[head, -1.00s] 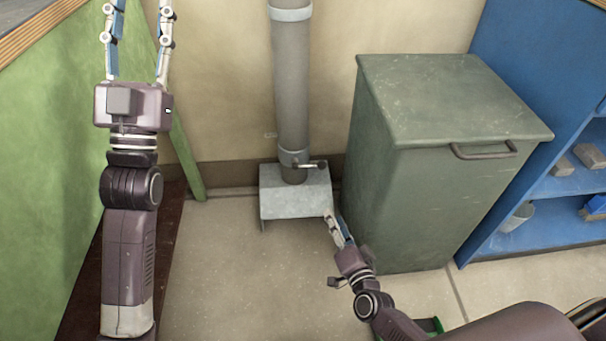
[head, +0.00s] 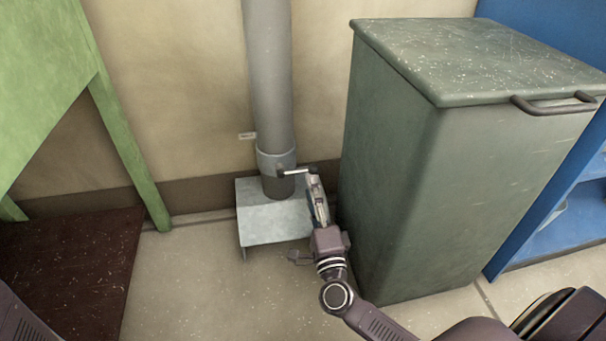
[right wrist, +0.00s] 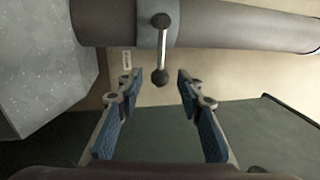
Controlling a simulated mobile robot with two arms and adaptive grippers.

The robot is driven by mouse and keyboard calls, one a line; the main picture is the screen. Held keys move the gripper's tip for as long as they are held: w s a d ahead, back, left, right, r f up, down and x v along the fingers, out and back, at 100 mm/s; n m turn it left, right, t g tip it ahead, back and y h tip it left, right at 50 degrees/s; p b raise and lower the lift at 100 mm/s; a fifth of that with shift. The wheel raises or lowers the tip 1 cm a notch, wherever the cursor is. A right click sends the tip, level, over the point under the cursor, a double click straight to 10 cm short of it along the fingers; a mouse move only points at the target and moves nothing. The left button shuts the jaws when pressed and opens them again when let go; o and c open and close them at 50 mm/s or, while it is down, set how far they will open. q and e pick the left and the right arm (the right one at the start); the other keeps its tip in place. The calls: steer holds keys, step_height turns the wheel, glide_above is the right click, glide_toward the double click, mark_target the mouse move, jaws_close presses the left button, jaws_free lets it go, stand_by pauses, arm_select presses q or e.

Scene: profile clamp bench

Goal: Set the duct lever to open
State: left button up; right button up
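The duct lever (head: 296,172) is a short metal rod with a dark knob, on a collar (head: 275,160) low on the grey duct pipe (head: 268,70). In the head view it points right, roughly level. My right gripper (head: 314,184) is at the lever's knob end, beside the bin. In the right wrist view the lever (right wrist: 162,45) points at the open right gripper (right wrist: 158,82), its knob about midway between the fingertips. The fingers are not closed on it; I cannot tell how deep the knob sits. My left gripper is out of view.
A large green-grey bin (head: 400,190) stands close right of my right gripper. A grey metal box (head: 262,222) sits under the pipe. A small plate (head: 247,136) is on the wall left of the collar. A green-legged bench (head: 130,150) stands left. Floor in front is clear.

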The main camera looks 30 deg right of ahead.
mark_target(307, 170)
steer(key=b+x, duration=0.1)
steer(key=x, duration=0.6)
jaws_close()
